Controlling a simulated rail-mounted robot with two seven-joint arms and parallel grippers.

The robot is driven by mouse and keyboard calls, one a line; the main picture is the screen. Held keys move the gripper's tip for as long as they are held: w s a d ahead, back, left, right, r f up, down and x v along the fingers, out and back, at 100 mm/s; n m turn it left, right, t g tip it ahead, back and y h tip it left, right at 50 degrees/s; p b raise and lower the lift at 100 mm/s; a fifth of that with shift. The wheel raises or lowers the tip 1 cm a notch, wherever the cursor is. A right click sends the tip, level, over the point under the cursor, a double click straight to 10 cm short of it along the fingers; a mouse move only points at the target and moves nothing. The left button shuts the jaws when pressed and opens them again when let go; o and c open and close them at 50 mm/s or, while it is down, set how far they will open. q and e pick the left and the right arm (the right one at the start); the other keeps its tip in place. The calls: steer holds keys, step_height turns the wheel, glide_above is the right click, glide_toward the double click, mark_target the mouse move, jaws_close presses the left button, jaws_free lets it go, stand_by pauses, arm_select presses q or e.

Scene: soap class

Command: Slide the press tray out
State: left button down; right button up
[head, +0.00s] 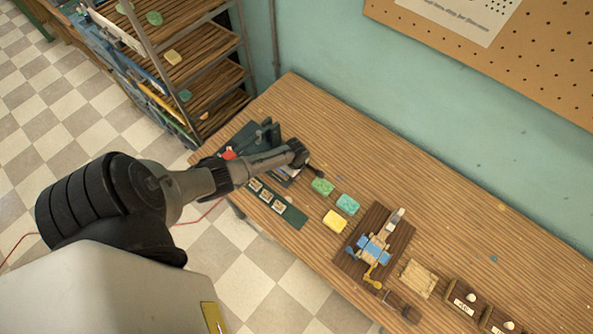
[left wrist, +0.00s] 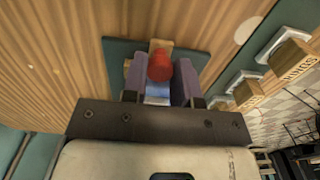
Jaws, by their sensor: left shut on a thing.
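The press stands on a dark green base (head: 243,138) at the table's left end in the head view, partly covered by my left arm. In the left wrist view, a red knob (left wrist: 160,66) sits between the purple finger pads of my left gripper (left wrist: 159,78), which is shut on it. A wooden piece shows behind the knob, and a blue-and-white part shows between the fingers. A green plate (left wrist: 117,55) lies beneath. In the head view my left gripper's fingers are hidden, so the tray cannot be made out clearly. My right gripper is not in view.
Several stamps on a green strip (head: 291,216) lie near the front edge. Green (head: 322,186), teal (head: 347,204) and yellow (head: 335,221) soap bars lie to the right. A brown board (head: 398,231) with a blue-and-wood tool is farther right. A shelf rack (head: 205,62) stands behind left.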

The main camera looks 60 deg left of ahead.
arm_select(q)
steer(key=c, duration=1.3)
jaws_free()
steer(key=shift+w+d, duration=0.1)
steer(key=shift+d, duration=0.1)
steer(key=shift+o, duration=0.9)
steer(key=shift+d, duration=0.1)
steer(key=shift+o, duration=1.2)
steer(key=shift+r, duration=0.1)
steer(key=shift+r, duration=0.35)
step_height(320, 180, up, 13)
steer(key=p, duration=0.2)
